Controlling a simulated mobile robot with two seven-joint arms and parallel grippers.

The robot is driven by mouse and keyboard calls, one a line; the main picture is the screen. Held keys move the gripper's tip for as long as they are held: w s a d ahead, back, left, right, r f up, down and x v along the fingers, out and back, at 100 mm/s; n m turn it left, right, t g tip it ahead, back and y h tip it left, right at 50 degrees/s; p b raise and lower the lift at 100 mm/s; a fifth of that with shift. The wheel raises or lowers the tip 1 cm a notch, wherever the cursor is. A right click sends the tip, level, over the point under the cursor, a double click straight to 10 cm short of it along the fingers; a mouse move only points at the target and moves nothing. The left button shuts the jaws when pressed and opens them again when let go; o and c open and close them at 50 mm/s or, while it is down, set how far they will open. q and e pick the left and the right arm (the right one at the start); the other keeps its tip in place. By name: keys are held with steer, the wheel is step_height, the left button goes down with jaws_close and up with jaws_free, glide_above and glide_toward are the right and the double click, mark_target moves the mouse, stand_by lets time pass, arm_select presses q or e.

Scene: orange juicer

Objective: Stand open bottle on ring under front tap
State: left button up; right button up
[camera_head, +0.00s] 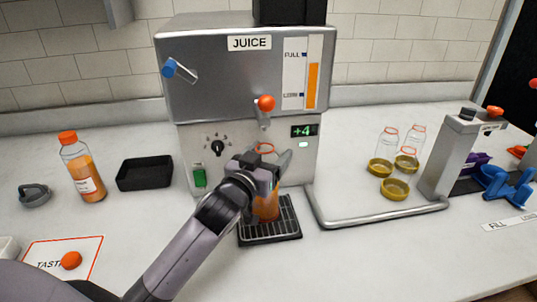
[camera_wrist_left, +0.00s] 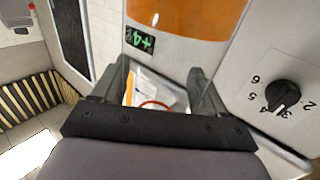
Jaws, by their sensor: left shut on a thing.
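The juicer (camera_head: 240,75) stands at the back of the counter, with its front tap (camera_head: 265,112) topped by an orange knob. An open clear bottle (camera_head: 266,207), orange in its lower part, is upright below the tap. An orange-red rim (camera_head: 265,148) shows at its mouth. My left gripper (camera_head: 268,168) is shut around the bottle and hides its middle. In the left wrist view the bottle (camera_wrist_left: 143,88) shows between the fingers. The bottle's base is over the black drip tray (camera_head: 283,231); I cannot tell whether it touches. The ring there is not visible. My right gripper is out of view.
A capped juice bottle (camera_head: 82,167) and a black tray (camera_head: 145,173) stand to the left.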

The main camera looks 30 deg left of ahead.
arm_select(q)
steer(key=shift+f, duration=0.1)
steer(key=o, duration=1.8)
steer(key=shift+c, duration=0.2)
steer(key=s+b, duration=0.1)
steer(key=s, duration=1.1)
steer(key=shift+d, duration=0.1)
